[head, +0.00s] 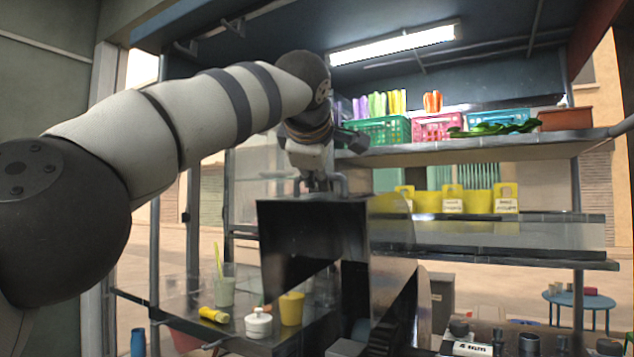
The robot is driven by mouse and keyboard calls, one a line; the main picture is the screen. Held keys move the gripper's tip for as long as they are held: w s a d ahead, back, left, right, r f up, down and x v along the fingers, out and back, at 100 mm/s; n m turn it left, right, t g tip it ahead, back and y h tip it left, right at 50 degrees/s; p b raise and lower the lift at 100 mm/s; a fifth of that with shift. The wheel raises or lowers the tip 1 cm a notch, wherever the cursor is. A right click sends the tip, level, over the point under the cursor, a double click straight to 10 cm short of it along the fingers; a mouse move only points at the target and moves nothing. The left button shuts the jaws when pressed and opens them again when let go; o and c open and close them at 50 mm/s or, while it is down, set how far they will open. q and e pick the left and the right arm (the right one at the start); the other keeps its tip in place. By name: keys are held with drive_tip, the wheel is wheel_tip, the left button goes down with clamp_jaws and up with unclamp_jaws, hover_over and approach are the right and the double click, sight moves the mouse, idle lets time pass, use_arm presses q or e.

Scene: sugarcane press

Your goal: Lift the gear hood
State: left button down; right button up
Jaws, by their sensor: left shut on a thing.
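The gear hood (312,232) is a dark, shiny metal box at the centre of the head view. A bent grey handle (343,182) stands on its top edge. My left gripper (318,184) points down at the top of the hood and is shut on the handle. The fingertips are small and partly merge with the handle. Below and right of the hood, dark toothed gear parts (398,322) of the press show beside a bright curved metal plate. My right gripper is not in view.
A glass shelf at lower left holds a yellow cup (291,308), a white jar (258,323), a yellow bottle (213,314) and a glass with a straw (224,290). An upper shelf (480,150) carries coloured baskets. Yellow holders (452,200) stand behind the press.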

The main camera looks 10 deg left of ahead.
use_arm(q)
drive_tip(key=shift+w+f, duration=0.15)
drive_tip(key=shift+f, duration=0.2)
drive_tip(key=c, duration=1.7)
unclamp_jaws()
drive_tip(key=shift+w+a, duration=0.1)
drive_tip(key=shift+o, duration=0.2)
drive_tip(key=shift+r, duration=0.1)
drive_tip(key=shift+s+r, duration=0.2)
drive_tip(key=shift+s, duration=0.05)
drive_tip(key=v, duration=1.1)
drive_tip(key=shift+s, duration=0.2)
